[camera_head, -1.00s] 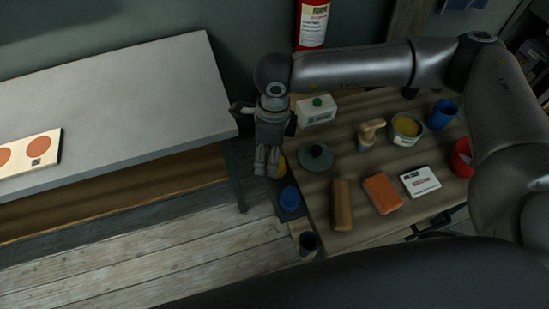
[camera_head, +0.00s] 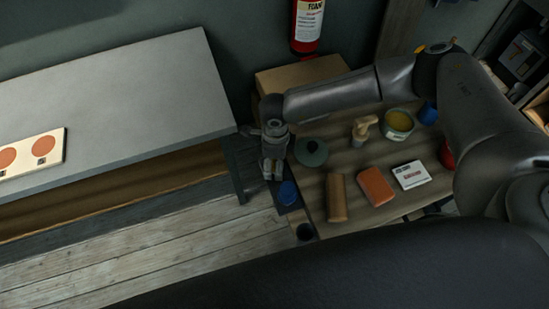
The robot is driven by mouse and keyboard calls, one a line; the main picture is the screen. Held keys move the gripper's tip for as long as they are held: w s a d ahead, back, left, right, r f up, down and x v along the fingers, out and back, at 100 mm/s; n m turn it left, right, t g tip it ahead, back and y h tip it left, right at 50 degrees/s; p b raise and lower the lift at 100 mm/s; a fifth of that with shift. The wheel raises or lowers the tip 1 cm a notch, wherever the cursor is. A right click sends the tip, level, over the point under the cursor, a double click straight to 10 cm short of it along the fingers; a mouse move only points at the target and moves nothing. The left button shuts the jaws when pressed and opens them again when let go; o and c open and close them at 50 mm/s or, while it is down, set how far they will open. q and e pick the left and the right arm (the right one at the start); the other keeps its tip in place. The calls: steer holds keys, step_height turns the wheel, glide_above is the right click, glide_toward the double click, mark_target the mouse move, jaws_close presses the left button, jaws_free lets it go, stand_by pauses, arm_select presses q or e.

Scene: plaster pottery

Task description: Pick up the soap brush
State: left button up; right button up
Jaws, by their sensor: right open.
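A tan, knob-handled thing (camera_head: 363,130), which looks like the soap brush, stands upright on the wooden worktable (camera_head: 345,155), between a green lidded thing and a yellow-filled tin. My left gripper is not in view.
Near the brush are the green lidded thing (camera_head: 311,152), the tin (camera_head: 398,124), a brown block (camera_head: 337,197), an orange block (camera_head: 376,186) and a white box (camera_head: 410,175). A grey table (camera_head: 110,100) stands left. A fire extinguisher (camera_head: 307,28) hangs behind.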

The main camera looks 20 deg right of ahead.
steer(key=shift+f, duration=0.15)
steer(key=c, duration=1.1)
steer(key=shift+w+r, duration=0.1)
steer(key=shift+r, duration=0.5)
steer(key=s+a+r+b, duration=0.2)
steer(key=s+a+r, duration=0.1)
steer(key=r, duration=0.1)
steer(key=s+a+r+b, duration=0.2)
steer(key=s+a+r, duration=0.1)
steer(key=s+r, duration=0.1)
steer(key=s+a+r+b, duration=0.3)
steer(key=r, duration=0.1)
steer(key=shift+s+a, duration=0.1)
steer(key=shift+s, duration=0.3)
